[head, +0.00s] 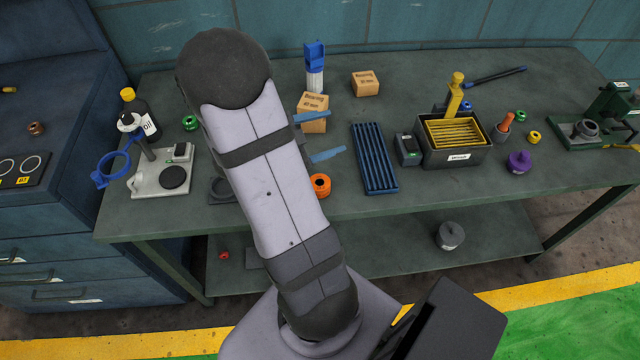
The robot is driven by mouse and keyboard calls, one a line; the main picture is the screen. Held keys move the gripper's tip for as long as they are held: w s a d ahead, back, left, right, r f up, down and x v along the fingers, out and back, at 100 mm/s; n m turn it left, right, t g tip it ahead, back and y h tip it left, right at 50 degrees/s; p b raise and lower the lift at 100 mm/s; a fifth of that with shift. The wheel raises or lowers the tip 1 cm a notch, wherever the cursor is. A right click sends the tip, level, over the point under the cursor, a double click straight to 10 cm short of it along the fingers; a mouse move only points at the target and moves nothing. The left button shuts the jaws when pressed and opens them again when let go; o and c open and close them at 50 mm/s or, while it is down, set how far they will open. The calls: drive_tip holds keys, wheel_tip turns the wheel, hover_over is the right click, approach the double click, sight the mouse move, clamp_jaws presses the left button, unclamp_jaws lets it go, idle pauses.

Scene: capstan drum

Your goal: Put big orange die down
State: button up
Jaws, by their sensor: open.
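The big orange die (320,185), a thick orange ring-shaped piece with a dark hole, rests on the bench just right of my arm. My gripper (319,136) is mostly hidden behind my arm. Two blue fingers stick out to the right, spread apart, with nothing visible between them. The die is in front of the lower finger and appears apart from it. The fingers' height above the bench cannot be judged from this view.
A wooden bearing box (313,125) stands behind the fingers, with another wooden box (365,84) farther back. A blue slotted rack (374,158) lies right of the die. A dark bin (455,152) is beyond it. The bench (345,205) is clear near the die.

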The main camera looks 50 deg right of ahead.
drive_tip(key=w+d+r+n+t, duration=0.1)
drive_tip(key=w+d+r+t, duration=0.1)
drive_tip(key=w+t, duration=0.15)
drive_tip(key=w+d+r+t, duration=0.2)
drive_tip(key=w, duration=0.3)
drive_tip(key=w+a+r+n+t+y, duration=0.1)
drive_tip(key=w+a+n+t+y, duration=0.5)
drive_tip(key=w, duration=0.7)
drive_tip(key=a+f+n+y, duration=0.1)
drive_tip(key=a+f+y, duration=0.2)
drive_tip(key=a, duration=0.3)
drive_tip(key=s+f+g, duration=0.1)
drive_tip(key=s+g, duration=0.1)
drive_tip(key=s, duration=0.2)
drive_tip(key=s+a+f+m+g, duration=0.1)
drive_tip(key=s+f+g, duration=0.1)
drive_tip(key=s, duration=0.3)
drive_tip(key=s+f+g+y, duration=0.1)
drive_tip(key=s+f+g, duration=0.1)
drive_tip(key=s+g, duration=0.2)
drive_tip(key=shift+s+a+f+m, duration=0.15)
drive_tip(key=shift+s+f+m, duration=0.1)
drive_tip(key=shift+s+m, duration=0.25)
drive_tip(key=s+m+g, duration=0.4)
drive_tip(key=s+m, duration=0.1)
drive_tip(key=s, duration=0.3)
drive_tip(key=shift+r+m, duration=0.4)
